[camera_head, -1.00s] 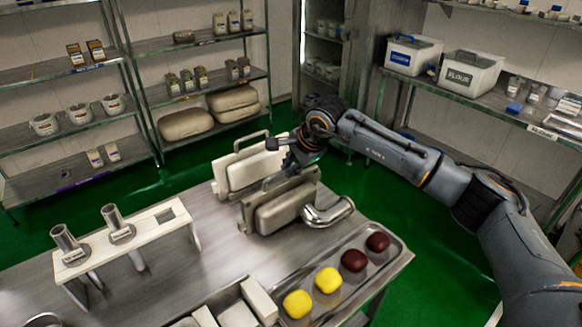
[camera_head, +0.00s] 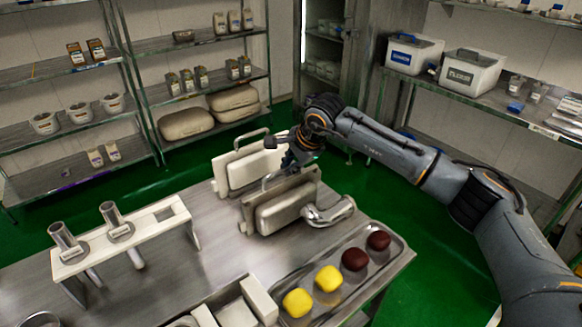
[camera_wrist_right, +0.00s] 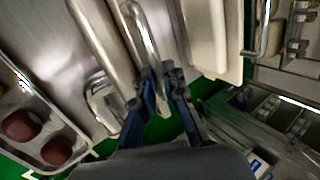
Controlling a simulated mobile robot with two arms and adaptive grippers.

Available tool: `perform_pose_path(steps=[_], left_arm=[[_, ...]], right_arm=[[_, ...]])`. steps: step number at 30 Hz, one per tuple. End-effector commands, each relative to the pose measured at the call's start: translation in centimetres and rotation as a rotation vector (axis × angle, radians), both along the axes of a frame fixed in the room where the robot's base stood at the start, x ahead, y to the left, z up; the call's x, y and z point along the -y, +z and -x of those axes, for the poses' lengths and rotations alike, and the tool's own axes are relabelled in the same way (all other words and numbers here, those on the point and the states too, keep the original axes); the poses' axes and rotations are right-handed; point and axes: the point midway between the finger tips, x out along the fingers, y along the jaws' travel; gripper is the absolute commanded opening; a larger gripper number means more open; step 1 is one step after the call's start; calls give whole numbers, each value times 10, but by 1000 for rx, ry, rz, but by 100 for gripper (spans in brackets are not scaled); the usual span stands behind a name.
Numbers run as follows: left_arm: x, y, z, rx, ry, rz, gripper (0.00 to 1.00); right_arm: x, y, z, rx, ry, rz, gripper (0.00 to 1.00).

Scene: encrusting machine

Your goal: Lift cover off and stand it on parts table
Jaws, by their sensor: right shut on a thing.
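A grey, thick panel-like cover (camera_head: 285,213) stands upright on the steel table (camera_head: 215,255), with a bar handle along its top. My right gripper (camera_head: 287,168) is at this handle. In the right wrist view the gripper (camera_wrist_right: 160,85) is shut on the metal handle bar (camera_wrist_right: 142,35). A second, whiter cover (camera_head: 238,172) with its own top handle stands upright just behind, apart from the held one. It also shows in the right wrist view (camera_wrist_right: 207,35). The grey cover's lower edge appears at table level; I cannot tell whether it touches. My left gripper is not in view.
A bent steel pipe (camera_head: 330,212) lies close to the grey cover's right side. A tray (camera_head: 397,253) with yellow and dark red pieces is in front. A white stand (camera_head: 160,222) with metal tubes is at left. Bare table lies between stand and covers.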

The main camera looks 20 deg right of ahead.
Motion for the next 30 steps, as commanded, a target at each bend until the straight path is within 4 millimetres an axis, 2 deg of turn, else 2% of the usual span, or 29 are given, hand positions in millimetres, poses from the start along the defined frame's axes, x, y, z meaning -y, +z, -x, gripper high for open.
perform_pose_path(steps=[5, 6, 9, 15, 18, 30], left_arm=[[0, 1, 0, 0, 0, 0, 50], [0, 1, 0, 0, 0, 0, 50], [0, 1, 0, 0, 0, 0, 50], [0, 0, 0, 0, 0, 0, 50], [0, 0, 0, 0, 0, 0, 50], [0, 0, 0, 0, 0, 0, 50]], right_arm=[[-1, 5, -2, 9, 2, -4, 0], [-1, 5, -1, 9, 2, -4, 19], [-1, 4, -1, 7, 1, -3, 38], [-1, 2, -1, 5, 1, -2, 38], [0, -2, 1, -4, 1, 2, 47], [0, 0, 0, 1, 1, 0, 47]])
